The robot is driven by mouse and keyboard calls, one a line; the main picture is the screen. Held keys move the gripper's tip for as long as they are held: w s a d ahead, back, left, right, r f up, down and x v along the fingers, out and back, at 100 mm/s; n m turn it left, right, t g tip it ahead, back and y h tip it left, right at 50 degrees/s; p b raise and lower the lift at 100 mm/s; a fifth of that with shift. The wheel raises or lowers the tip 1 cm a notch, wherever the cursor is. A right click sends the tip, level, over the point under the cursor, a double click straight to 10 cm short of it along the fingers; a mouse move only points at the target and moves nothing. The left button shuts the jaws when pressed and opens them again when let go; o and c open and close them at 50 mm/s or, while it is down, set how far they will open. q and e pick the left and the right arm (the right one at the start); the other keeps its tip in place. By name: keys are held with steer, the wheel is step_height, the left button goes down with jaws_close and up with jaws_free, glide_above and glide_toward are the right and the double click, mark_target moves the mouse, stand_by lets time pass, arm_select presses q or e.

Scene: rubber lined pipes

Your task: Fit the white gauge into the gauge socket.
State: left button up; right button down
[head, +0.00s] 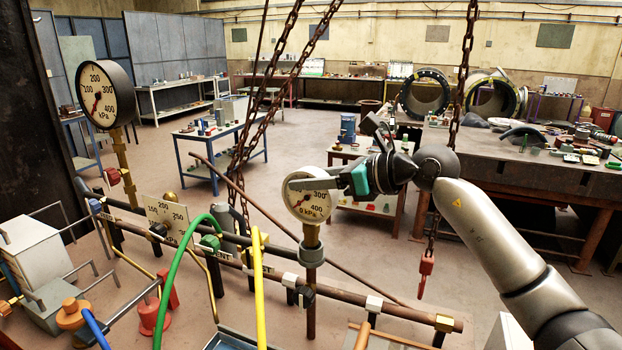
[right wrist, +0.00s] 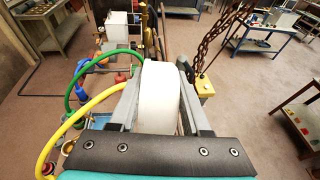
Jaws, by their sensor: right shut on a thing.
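In the right wrist view the gauge's white rim (right wrist: 160,95) sits between the two fingers. My left gripper is not in view.
A black-rimmed gauge (head: 106,94) stands on a brass post at left. A green hose (head: 178,275) and a yellow hose (head: 259,290) arch near the pipe rack. Chains (head: 265,115) hang behind, and a red hook (head: 426,265) hangs below my right arm.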

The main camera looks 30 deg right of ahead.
steer(key=shift+f+b, duration=1.05)
steer(key=shift+f, duration=0.1)
steer(key=shift+c, duration=2.4)
jaws_free()
steer(key=shift+o, duration=1)
steer(key=shift+f, duration=0.1)
steer(key=shift+s+d, duration=0.1)
steer(key=b+v, duration=0.5)
steer(key=v, duration=1)
steer(key=shift+r, duration=0.2)
